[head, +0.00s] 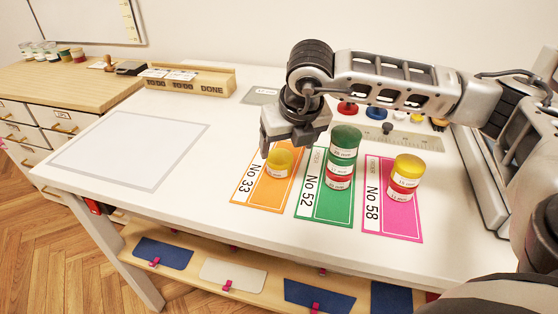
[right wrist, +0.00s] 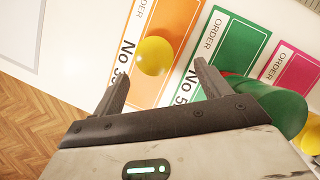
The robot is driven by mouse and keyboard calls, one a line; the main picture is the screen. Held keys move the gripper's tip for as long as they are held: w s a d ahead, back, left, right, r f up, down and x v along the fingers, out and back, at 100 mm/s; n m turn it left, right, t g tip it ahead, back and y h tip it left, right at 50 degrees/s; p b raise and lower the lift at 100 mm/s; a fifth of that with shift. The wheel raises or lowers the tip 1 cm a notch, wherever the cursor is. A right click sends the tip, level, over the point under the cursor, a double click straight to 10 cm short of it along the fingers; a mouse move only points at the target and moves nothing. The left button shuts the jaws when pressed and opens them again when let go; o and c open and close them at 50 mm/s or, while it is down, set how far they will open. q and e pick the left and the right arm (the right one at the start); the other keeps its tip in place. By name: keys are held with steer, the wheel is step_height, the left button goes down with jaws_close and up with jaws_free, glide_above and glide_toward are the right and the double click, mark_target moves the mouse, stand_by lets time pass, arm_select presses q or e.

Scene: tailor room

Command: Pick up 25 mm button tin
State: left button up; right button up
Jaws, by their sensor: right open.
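A yellow tin (head: 279,162) stands alone on the orange No 33 card (head: 246,197). In the right wrist view this yellow tin (right wrist: 154,55) lies just beyond and between my fingertips. A green-topped stack of tins (head: 343,150) stands on the green No 52 card (head: 325,212). A yellow-topped stack with a red tin under it (head: 407,172) stands on the pink No 58 card (head: 396,222). The size labels are too small to read, so I cannot tell which is the 25 mm tin. My right gripper (head: 267,148) is open and empty, above the lone yellow tin.
The green stack (right wrist: 270,105) is close beside my right finger. A ruler (head: 400,138) and coloured spools (head: 347,108) lie behind the cards. A white sheet (head: 130,148) covers the table's left. A wooden DONE rack (head: 212,88) stands at the back.

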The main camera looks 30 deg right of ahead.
mark_target(280, 156)
steer(key=shift+w+a+p+x, duration=0.1)
steer(key=shift+p+x, duration=0.15)
steer(key=shift+x, duration=0.85)
steer(key=shift+w+a+p+x, duration=0.1)
steer(key=shift+p+x, duration=0.1)
steer(key=shift+x, duration=0.85)
steer(key=shift+w+a+p+x, duration=0.15)
steer(key=shift+p+x, duration=0.1)
steer(key=shift+x, duration=0.85)
steer(key=shift+r, duration=0.1)
steer(key=c, duration=1.1)
steer(key=shift+r, duration=0.1)
